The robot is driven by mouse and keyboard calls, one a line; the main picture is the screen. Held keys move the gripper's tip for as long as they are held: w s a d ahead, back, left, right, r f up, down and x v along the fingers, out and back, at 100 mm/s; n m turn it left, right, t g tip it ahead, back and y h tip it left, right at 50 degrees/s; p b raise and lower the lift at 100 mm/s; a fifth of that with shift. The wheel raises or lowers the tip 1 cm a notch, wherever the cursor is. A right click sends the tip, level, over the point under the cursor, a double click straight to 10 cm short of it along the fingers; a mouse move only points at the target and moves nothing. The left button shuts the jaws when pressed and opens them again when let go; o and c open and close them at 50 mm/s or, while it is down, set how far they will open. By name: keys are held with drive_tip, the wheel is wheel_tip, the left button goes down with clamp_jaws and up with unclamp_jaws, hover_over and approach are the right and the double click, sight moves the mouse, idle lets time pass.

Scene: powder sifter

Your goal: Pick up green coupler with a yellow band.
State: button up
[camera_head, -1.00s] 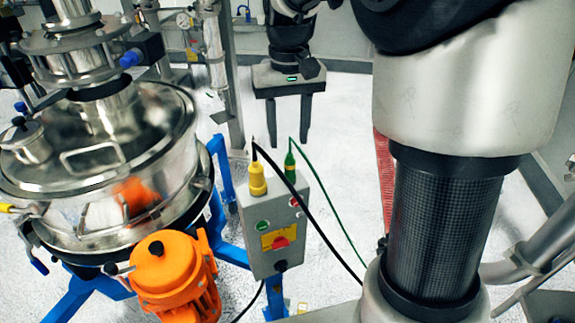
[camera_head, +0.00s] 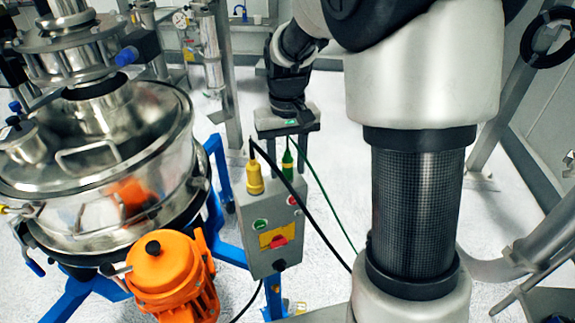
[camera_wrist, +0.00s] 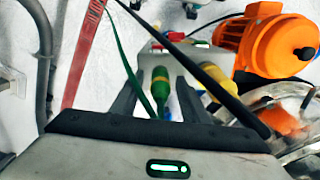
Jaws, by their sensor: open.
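The green coupler (camera_head: 287,161) stands upright on top of the grey control box (camera_head: 268,230), with a green cable rising from it. In the wrist view the green coupler (camera_wrist: 160,84) shows a yellowish band and appears between my two fingers. My gripper (camera_head: 287,143) is open and empty, above and behind the coupler in the head view; its fingers look foreshortened there. In the wrist view my gripper (camera_wrist: 160,82) has a finger on either side of the coupler's picture. I cannot tell how deep the gap is; no contact shows.
A yellow coupler (camera_head: 255,178) with a black cable (camera_head: 310,218) stands left of the green one on the box. The black cable crosses near my right finger in the wrist view. An orange motor (camera_head: 170,275) and a steel sifter (camera_head: 100,160) are at the left.

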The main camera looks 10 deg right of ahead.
clamp_jaws()
